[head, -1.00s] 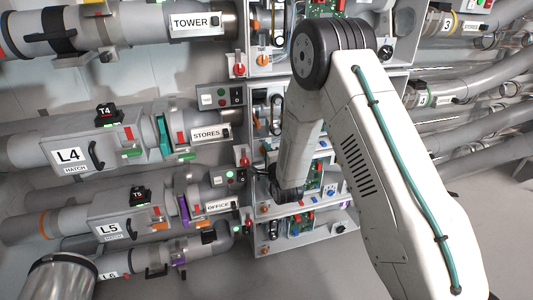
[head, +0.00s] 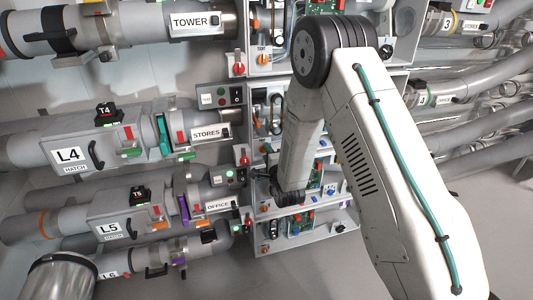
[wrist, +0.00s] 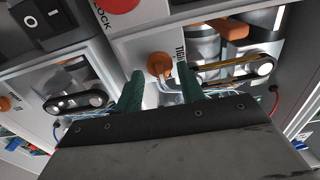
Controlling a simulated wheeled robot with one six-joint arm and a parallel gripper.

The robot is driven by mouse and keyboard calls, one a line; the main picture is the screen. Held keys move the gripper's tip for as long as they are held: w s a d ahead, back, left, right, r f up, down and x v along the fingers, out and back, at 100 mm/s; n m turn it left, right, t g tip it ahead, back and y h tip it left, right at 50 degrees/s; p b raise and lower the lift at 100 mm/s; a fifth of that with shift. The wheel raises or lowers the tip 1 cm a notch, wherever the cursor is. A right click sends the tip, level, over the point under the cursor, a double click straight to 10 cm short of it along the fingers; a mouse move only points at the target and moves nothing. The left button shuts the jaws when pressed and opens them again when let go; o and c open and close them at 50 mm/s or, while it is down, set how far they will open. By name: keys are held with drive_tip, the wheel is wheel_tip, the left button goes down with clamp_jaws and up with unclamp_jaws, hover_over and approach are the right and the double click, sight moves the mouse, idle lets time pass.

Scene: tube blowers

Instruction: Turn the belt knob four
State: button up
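An orange knob (wrist: 158,65) with a "TIGHT" label beside it shows in the wrist view, just beyond my fingertips and between them. My gripper (wrist: 160,82) has two teal fingers spread apart, with nothing held between them. I cannot tell whether a finger touches the knob. A dark belt on pulleys (wrist: 240,68) lies right of the knob. In the head view, an orange knob (head: 258,124) shows in the cabinet bay beside the L4 pipe. My forearm hides part of the cabinet there, and my fingers are not clear in that view.
A red lock button (wrist: 120,4) and a black rocker switch (wrist: 35,22) are close above my gripper. A second orange knob (wrist: 10,103) and belt (wrist: 75,103) sit at left. Pipes with hatches, such as L4 (head: 69,156), crowd the left side.

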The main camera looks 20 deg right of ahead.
drive_tip(key=s, duration=0.6)
drive_tip(key=shift+s, duration=0.2)
